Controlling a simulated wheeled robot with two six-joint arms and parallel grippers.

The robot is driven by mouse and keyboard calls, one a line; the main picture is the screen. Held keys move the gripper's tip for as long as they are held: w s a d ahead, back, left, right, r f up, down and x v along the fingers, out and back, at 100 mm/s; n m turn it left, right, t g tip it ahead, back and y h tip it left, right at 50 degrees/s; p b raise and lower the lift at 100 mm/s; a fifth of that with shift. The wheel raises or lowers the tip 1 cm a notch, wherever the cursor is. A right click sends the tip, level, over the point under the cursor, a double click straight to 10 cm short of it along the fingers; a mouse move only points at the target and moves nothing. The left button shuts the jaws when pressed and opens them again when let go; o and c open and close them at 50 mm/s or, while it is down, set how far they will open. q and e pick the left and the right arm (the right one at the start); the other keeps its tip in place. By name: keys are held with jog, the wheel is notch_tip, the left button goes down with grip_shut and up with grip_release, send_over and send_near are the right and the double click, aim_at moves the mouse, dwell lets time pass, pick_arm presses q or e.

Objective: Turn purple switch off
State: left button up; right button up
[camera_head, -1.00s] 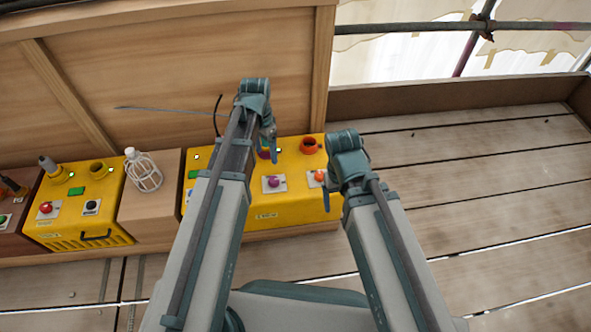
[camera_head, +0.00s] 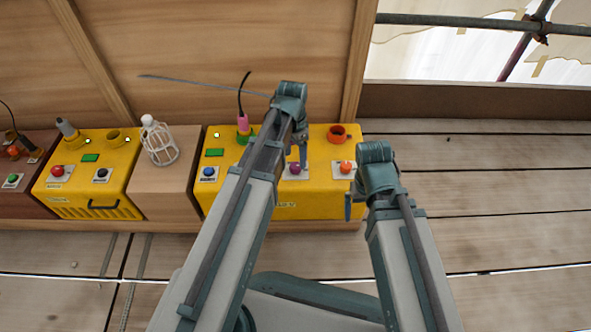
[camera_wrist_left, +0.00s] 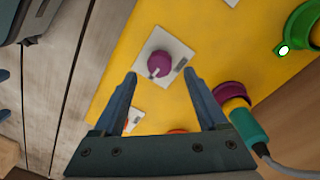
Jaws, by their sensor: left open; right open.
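The purple switch (camera_head: 294,169) is a round knob on a pale square plate, on the front part of the right yellow box (camera_head: 285,208). In the left wrist view the purple switch (camera_wrist_left: 161,64) sits just beyond the fingertips, about centred between them, with a small pale mark on it. My left gripper (camera_wrist_left: 160,76) is open and empty; in the head view my left gripper (camera_head: 298,155) points down just behind and above the switch. I cannot tell whether it touches. My right gripper (camera_head: 352,205) is open at the box's front right.
An orange knob (camera_head: 345,167) and an orange-red socket (camera_head: 338,134) are to the right, a blue knob (camera_head: 208,174) left. A teal plug (camera_wrist_left: 246,125) with a cable sits in a purple socket behind the switch. A caged lamp (camera_head: 160,142) stands left. Plank floor at right is clear.

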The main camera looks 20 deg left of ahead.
aim_at(296, 165)
pick_arm(q)
notch_tip(296, 165, down, 4)
jog(key=b, duration=0.2)
jog(key=shift+d+r+b, duration=0.1)
jog(key=shift+r+b, duration=0.05)
jog(key=shift+b, duration=0.15)
grip_shut()
